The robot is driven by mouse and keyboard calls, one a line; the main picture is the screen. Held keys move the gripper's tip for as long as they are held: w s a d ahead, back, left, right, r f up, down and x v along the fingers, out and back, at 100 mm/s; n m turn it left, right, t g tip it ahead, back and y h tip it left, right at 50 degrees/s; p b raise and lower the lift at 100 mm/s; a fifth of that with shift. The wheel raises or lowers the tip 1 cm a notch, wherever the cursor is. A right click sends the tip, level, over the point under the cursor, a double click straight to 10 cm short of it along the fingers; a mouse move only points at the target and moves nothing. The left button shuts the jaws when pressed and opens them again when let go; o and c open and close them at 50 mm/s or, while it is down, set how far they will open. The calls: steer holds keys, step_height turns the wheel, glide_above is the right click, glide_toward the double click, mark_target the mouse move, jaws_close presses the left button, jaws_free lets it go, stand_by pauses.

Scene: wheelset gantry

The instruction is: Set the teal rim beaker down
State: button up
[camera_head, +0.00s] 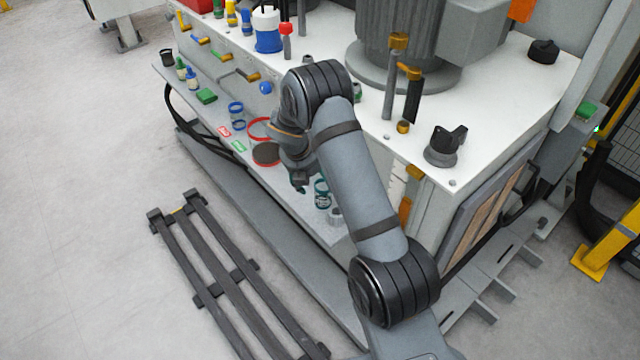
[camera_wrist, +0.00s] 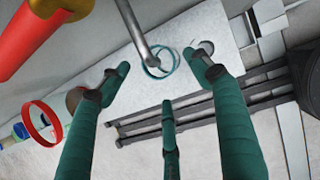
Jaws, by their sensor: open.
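The teal rim beaker (camera_head: 322,188) is clear with teal bands and appears to stand on the pale shelf at the front of the bench. In the wrist view the beaker (camera_wrist: 166,62) shows beyond the fingertips, partly behind a bent metal rod (camera_wrist: 138,35). My gripper (camera_head: 301,182) is just left of the beaker in the head view, mostly hidden under my arm. In the wrist view my gripper (camera_wrist: 160,80) has its teal fingers spread wide with nothing between them. I cannot tell whether any finger touches the beaker.
A red ring (camera_wrist: 41,123) shows at the left of the wrist view. A dark red-rimmed disc (camera_head: 266,154), blue-banded glassware (camera_head: 236,114) and a grey part (camera_head: 335,216) stand on the shelf. A dark slatted rack (camera_head: 215,265) lies on the floor.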

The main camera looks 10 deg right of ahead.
steer(key=p+v, duration=0.1)
steer(key=v, duration=0.5)
steer(key=shift+r, duration=0.15)
